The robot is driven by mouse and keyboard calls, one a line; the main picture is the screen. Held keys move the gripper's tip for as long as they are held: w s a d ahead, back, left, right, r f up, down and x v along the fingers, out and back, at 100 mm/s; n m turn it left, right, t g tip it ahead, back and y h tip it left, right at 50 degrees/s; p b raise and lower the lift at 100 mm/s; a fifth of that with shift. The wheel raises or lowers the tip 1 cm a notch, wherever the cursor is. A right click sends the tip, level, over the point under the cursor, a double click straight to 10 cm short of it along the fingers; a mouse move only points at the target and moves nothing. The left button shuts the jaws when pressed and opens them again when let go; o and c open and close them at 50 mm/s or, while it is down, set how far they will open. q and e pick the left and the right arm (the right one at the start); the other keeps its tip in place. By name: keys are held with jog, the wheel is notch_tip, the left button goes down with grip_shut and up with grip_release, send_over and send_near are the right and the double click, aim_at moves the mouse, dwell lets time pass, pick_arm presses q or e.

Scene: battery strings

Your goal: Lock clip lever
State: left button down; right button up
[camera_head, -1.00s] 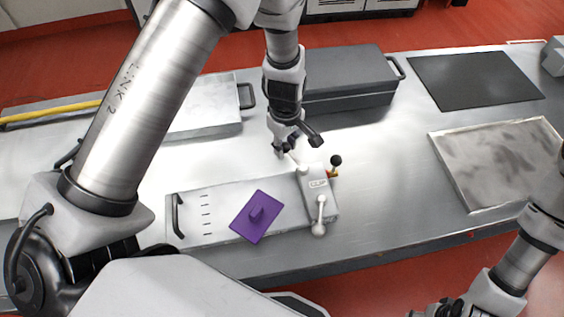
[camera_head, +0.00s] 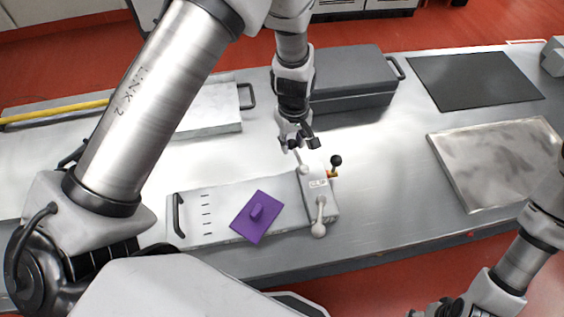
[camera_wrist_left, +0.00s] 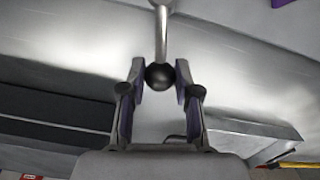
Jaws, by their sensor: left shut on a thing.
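The grey clip block (camera_head: 318,184), with a label on top, sits at the right end of a pale flat case. A clip lever (camera_head: 301,158) reaches from its far side up to my left gripper (camera_head: 297,145). In the left wrist view the lever (camera_wrist_left: 161,38) is a pale rod ending in a dark ball, and the ball sits between the fingers of my left gripper (camera_wrist_left: 159,86), which is shut on it. A second pale lever (camera_head: 320,212) with a round end points toward the near edge. My right gripper (camera_head: 440,309) is partly cut off at the bottom edge.
A black-knobbed handle (camera_head: 336,161) stands beside the block. A purple plate with a grip (camera_head: 256,216) lies on the pale case (camera_head: 190,222). A dark grey case (camera_head: 352,84) stands behind my left gripper. A metal tray (camera_head: 500,160) and black mat (camera_head: 475,78) lie right.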

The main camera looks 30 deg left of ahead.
aim_at(292, 141)
pick_arm(q)
jog(key=c, duration=0.9)
grip_release()
jog(key=shift+r, duration=0.1)
notch_tip(292, 141, up, 7)
jog(key=p, duration=0.6)
jog(key=shift+s+p, duration=0.1)
jog(key=shift+p, duration=0.2)
